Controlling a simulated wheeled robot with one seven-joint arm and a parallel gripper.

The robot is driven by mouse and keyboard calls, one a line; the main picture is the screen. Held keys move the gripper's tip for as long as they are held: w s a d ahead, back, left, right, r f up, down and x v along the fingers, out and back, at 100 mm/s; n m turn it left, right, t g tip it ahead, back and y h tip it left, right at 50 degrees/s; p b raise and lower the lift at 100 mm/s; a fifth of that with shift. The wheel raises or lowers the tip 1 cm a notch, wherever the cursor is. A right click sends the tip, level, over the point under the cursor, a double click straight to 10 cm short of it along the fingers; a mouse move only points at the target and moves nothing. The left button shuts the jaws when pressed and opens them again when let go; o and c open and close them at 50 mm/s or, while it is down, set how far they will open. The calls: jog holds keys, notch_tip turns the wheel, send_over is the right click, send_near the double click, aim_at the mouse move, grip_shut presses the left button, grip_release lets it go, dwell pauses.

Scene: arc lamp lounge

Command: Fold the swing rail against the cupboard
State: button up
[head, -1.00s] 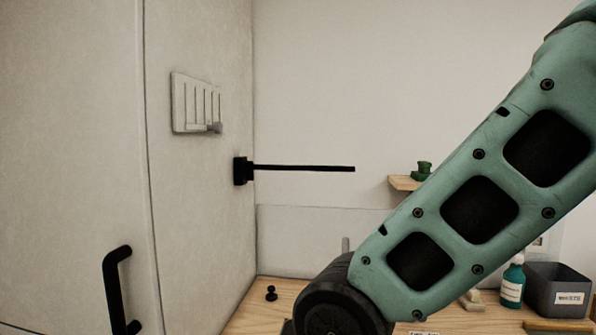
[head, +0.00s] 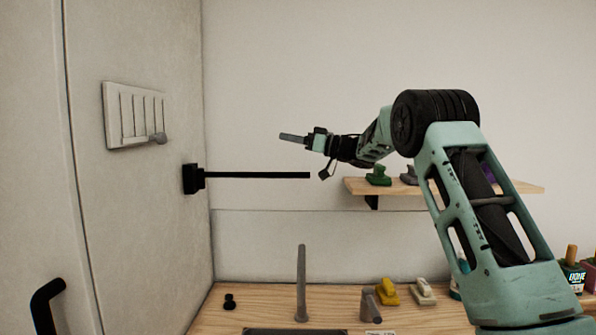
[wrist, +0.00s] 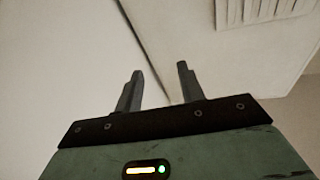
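The swing rail (head: 258,175) is a thin black bar on a black bracket (head: 193,179) fixed to the side of the white cupboard (head: 130,225). It sticks out to the right, level, away from the cupboard side. My gripper (head: 282,136) shows in the head view above the rail's free end, pointing left toward the cupboard and apart from the rail. In the wrist view its two grey fingers (wrist: 157,72) stand apart with nothing between them. The rail does not show in the wrist view.
A slotted plate with a grey knob (head: 133,115) is on the cupboard side above the bracket. A wooden shelf (head: 450,187) with small items is behind my arm. Below, a wooden counter holds a grey tap (head: 302,285), a black knob (head: 229,301) and a yellow item (head: 388,291).

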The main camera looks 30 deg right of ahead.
jog(key=s+d+f+n+g+y, duration=0.25)
jog(key=s+d+g, duration=0.25)
jog(key=d, duration=0.3)
jog(key=p, duration=0.3)
send_near(300, 176)
jog(key=w+a, duration=0.2)
jog(key=shift+h, duration=0.45)
jog(key=p+x, duration=0.1)
jog(key=x, duration=0.1)
jog(key=p+x, duration=0.1)
jog(key=x, duration=0.1)
jog(key=p+x, duration=0.1)
jog(key=x, duration=0.1)
jog(key=shift+w+a+r, duration=0.2)
jog(key=shift+a+r, duration=0.05)
jog(key=shift+r, duration=0.1)
jog(key=shift+w+a+f, duration=0.1)
jog(key=shift+w+a, duration=0.1)
jog(key=shift+a, duration=0.1)
jog(key=shift+c, duration=0.3)
grip_shut()
